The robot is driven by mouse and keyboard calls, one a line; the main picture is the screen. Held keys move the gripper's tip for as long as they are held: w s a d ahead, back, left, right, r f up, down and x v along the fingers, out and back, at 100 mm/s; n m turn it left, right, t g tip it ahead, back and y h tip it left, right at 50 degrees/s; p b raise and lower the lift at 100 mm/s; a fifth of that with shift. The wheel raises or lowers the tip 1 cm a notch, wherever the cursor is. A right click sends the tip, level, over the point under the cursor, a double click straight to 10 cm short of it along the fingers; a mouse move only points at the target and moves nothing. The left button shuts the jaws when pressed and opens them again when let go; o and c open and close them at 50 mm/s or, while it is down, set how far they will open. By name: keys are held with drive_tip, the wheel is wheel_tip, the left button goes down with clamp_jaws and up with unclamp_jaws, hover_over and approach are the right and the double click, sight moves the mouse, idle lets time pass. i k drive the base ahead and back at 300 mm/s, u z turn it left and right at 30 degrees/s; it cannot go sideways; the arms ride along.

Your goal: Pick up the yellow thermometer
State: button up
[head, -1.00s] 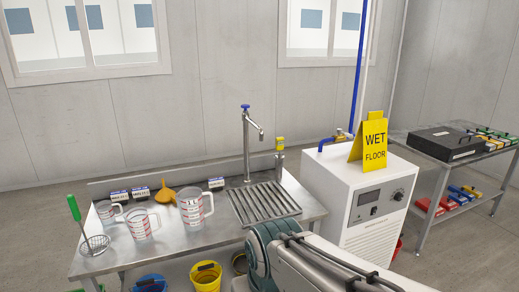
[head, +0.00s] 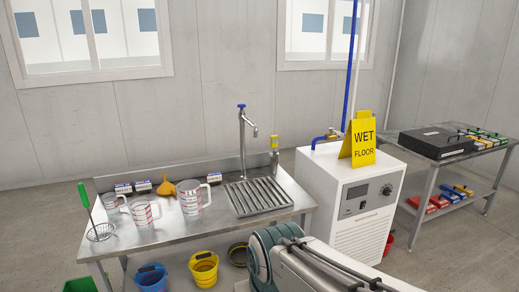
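A small upright yellow piece (head: 275,142) shows at the back right corner of the steel sink bench (head: 225,228). It sits on top of a grey post or holder beside the drain grate. It may be the yellow thermometer, but it is too small to tell for sure. My arm enters at the bottom middle, in front of the bench and the white cabinet. My gripper is outside the picture, so its state and any contents do not show.
Measuring jugs (head: 192,200), an orange funnel (head: 165,187) and a tap (head: 243,140) stand on the bench. Buckets (head: 204,270) are below it. A white cabinet (head: 345,195) with a wet floor sign (head: 359,138) stands right. A shelf table (head: 470,152) is beyond, with clear floor in front.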

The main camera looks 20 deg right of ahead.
sight(274, 138)
drive_tip(key=z, duration=1.25)
drive_tip(key=i, duration=2.65)
drive_tip(key=u, duration=0.85)
